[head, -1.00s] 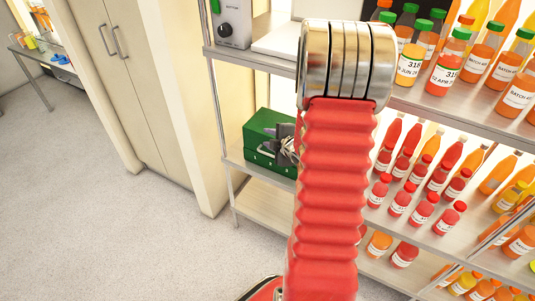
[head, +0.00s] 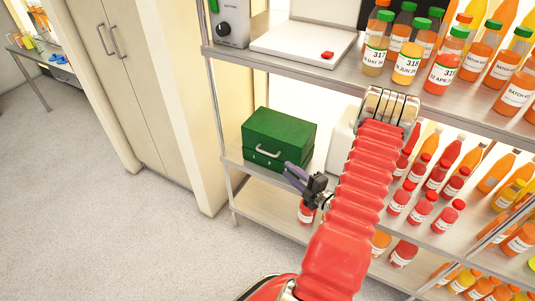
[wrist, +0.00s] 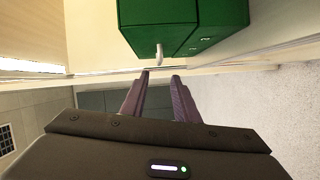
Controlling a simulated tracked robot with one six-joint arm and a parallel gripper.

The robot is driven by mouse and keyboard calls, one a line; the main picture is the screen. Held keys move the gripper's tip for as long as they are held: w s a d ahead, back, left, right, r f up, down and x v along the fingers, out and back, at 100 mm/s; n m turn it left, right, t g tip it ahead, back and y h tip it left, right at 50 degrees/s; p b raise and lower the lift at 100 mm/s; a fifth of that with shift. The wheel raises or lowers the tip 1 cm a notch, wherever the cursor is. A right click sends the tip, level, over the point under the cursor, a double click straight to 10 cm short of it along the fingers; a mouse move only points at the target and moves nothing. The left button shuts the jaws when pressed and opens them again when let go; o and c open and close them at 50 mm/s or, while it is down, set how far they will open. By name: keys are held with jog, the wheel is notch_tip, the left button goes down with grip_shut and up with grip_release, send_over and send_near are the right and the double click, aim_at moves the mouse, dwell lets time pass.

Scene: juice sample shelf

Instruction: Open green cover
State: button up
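A green box (head: 262,156) stands on the middle shelf, its green cover (head: 280,130) down on its lower part. A pale handle (head: 268,152) is on the cover's front. My gripper (head: 288,166) is just to the right and in front of the box. In the wrist view, the box fills the top centre, with its cover (wrist: 150,18) at left and the handle (wrist: 158,54) pointing down toward me. The purple fingers of my gripper (wrist: 160,75) are apart with nothing visible between them. The handle lies just beyond the fingertips, in line with the gap.
A white scale (head: 300,42) with a small red object (head: 327,55) is on the upper shelf. Juice bottles (head: 408,58) crowd the shelves to the right. A shelf post (head: 222,120) stands left of the box. The floor (head: 100,230) at left is clear.

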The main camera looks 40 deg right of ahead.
aim_at(267, 153)
jog(key=shift+w, duration=0.1)
jog(key=w, duration=0.9)
jog(key=w+f, duration=0.1)
jog(key=w, duration=0.3)
jog(key=shift+w+d, duration=0.3)
jog(key=shift+c, duration=0.5)
jog(key=shift+f, duration=0.1)
grip_shut()
jog(key=shift+d, duration=0.1)
